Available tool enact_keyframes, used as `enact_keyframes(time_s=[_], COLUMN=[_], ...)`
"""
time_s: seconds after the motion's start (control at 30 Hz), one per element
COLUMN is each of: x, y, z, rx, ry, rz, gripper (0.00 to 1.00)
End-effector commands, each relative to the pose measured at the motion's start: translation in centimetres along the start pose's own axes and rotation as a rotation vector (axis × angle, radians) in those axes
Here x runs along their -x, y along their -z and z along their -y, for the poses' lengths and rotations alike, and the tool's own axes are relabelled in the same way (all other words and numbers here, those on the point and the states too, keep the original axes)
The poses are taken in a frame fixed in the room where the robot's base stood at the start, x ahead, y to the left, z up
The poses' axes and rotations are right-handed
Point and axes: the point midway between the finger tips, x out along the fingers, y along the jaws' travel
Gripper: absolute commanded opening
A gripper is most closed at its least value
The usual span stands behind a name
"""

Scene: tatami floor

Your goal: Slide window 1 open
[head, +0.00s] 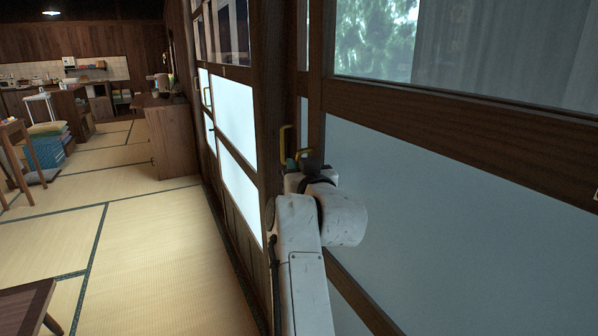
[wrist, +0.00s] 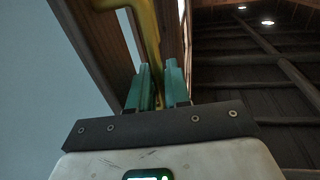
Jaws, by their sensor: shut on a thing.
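A brass handle (head: 286,141) stands on the dark wooden frame of a sliding window, and the frosted pane (head: 450,195) fills the right of the head view. In the wrist view the handle (wrist: 146,28) runs down between the teal fingers of my gripper (wrist: 159,78). My gripper is shut on it. In the head view the fingers (head: 301,156) are small and partly hidden by my wrist. No number shows on the window.
More frosted windows (head: 237,112) with another brass handle (head: 208,97) line the wall further away. A wooden cabinet (head: 171,137) stands along that wall. A low table (head: 22,305) is at the front left. The tatami floor (head: 150,250) between is clear.

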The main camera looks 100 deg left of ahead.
Motion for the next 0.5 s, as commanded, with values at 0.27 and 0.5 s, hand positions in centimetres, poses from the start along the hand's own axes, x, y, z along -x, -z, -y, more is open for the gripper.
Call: enact_keyframes(time_s=[0.27, 0.5], x=[-0.04, -0.03], y=[-0.09, -0.12], z=[0.13, 0.11], rx=[0.001, 0.0], ry=[0.002, 0.002], rz=[0.003, 0.003], gripper=[0.0, 0.19])
